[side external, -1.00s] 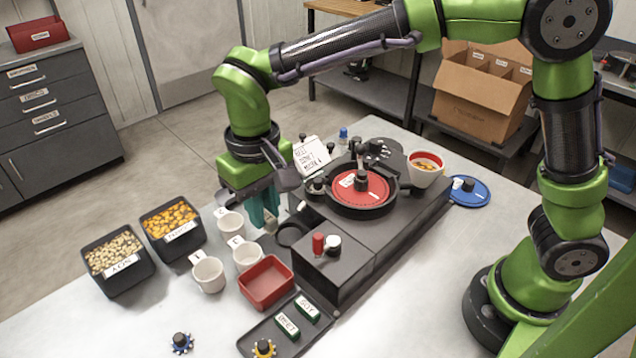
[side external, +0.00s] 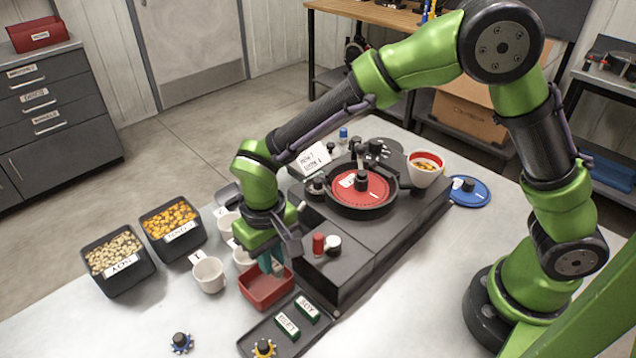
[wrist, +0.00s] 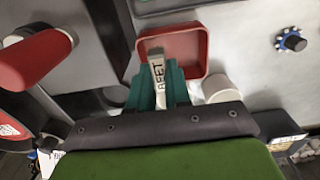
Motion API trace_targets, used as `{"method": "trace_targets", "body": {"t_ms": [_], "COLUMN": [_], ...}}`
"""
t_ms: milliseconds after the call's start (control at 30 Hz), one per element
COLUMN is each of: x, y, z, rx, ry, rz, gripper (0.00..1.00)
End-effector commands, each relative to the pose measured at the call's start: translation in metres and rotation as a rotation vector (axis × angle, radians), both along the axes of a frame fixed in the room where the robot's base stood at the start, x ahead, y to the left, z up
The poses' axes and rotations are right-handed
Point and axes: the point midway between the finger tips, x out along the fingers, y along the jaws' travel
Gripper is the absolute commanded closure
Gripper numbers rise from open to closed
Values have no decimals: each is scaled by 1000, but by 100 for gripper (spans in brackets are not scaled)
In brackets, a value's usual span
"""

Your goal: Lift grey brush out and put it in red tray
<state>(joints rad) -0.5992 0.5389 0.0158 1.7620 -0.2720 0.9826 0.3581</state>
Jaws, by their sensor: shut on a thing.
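The red tray (side external: 262,303) lies on the table beside the dark seed meter (side external: 338,275). It also shows in the wrist view (wrist: 203,42). My gripper (side external: 270,266) points down over the tray's back part. In the wrist view, its teal fingers (wrist: 159,82) are shut on a narrow grey piece with a white lettered label, which I take as the grey brush (wrist: 157,54). Its grey end shows against the tray's inside. In the side view the brush is mostly hidden by the fingers. I cannot tell whether it touches the tray floor.
White cups (side external: 208,274) stand close left of the tray. A black tray (side external: 262,338) with two green labelled blocks lies in front. Black bins of seeds (side external: 120,264) stand at left. A red-capped post (side external: 318,244) rises on the meter near my gripper.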

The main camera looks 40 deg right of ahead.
Motion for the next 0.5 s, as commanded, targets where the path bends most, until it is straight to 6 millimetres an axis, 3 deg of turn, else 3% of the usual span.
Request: {"method": "trace_targets", "body": {"t_ms": [300, 333, 500], "x": [0, 0, 0], "y": [0, 0, 0], "z": [-2, -2, -2], "rx": [0, 0, 0], "ry": [-1, -1, -1], "rz": [0, 0, 0], "gripper": [100, 78, 52]}}
